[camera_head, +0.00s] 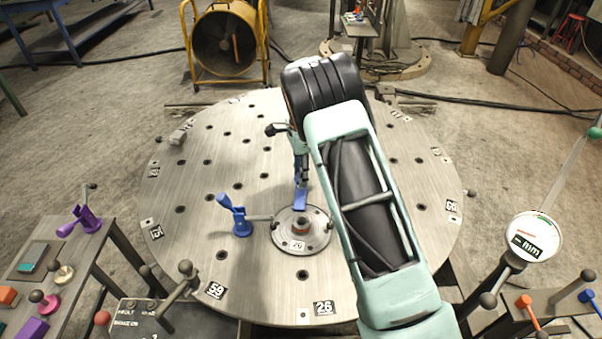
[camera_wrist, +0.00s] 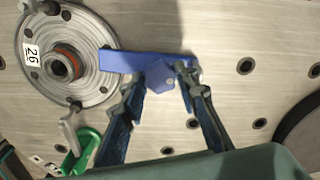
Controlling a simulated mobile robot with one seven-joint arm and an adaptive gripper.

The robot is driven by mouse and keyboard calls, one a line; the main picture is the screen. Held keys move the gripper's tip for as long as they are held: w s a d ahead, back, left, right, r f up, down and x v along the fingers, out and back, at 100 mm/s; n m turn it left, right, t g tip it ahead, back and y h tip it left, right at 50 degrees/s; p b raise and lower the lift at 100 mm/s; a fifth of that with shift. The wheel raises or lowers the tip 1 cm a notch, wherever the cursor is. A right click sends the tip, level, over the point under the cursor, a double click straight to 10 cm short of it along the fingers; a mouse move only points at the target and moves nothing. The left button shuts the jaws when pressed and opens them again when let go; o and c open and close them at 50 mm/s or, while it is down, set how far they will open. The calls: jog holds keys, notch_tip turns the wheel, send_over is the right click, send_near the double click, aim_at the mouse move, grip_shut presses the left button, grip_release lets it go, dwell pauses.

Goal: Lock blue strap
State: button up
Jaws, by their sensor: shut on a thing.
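The blue strap (camera_head: 300,199) is a flat blue piece behind the flange disc (camera_head: 288,241) on the round table. In the wrist view the strap (camera_wrist: 130,62) reaches over the disc's rim at its left end. My gripper (camera_head: 300,182) comes down on the strap from above. In the wrist view my gripper (camera_wrist: 163,77) has its fingers on either side of the strap's wider right part, shut on it. The finger contact is partly hidden. A blue toggle clamp (camera_head: 240,220) stands left of the disc, its grey arm reaching the rim.
A green clamp (camera_wrist: 84,152) is beside the disc in the wrist view; my arm hides it in the head view. The round table (camera_head: 200,200) has several holes. A side bench (camera_head: 85,245) at left holds a purple clamp (camera_head: 84,219). A dial gauge (camera_head: 533,237) stands at right.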

jog(key=o, duration=0.9)
notch_tip(320, 180, up, 12)
jog(key=shift+r, duration=0.1)
dwell(0.4)
